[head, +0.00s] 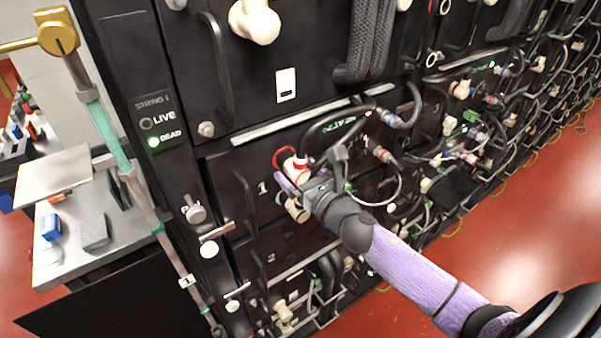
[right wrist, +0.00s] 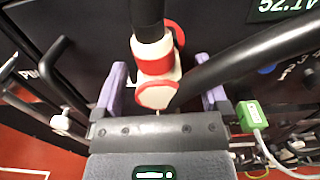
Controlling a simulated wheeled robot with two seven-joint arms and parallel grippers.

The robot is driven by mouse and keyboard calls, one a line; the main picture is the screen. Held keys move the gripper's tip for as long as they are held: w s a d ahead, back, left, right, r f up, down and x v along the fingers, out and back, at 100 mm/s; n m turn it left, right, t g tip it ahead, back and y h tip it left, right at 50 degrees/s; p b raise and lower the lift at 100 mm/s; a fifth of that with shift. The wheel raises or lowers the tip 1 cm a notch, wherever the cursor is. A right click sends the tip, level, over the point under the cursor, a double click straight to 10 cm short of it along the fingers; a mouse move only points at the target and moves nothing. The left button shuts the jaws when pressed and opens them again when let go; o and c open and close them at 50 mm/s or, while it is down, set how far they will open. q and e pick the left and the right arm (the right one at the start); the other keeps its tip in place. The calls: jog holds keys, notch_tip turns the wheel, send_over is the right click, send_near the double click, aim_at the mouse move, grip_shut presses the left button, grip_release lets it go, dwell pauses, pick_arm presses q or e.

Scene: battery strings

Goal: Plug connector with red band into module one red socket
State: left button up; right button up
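The white connector with a red band (right wrist: 153,60) hangs from a thick black cable in the right wrist view. Its lower end shows a round red-ringed face turned toward the camera. In the head view the same white-and-red piece (head: 297,166) sits against module one (head: 262,188), marked "1". My right gripper (head: 305,183) is at this piece. In the right wrist view its two purple fingers (right wrist: 163,88) stand apart on either side of the connector, with gaps visible. I cannot tell whether the connector is seated in a socket. My left gripper is not in view.
A thick black handle or cable (right wrist: 245,62) runs close beside the right finger. A green connector (right wrist: 252,115) is at the lower right. A metal bench (head: 65,245) with blocks stands at the left. A pole (head: 130,170) stands before the rack. Red floor (head: 500,235) is clear at right.

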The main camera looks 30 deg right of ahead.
jog(key=s, duration=1)
jog(key=shift+d+b, duration=0.4)
jog(key=shift+b, duration=0.05)
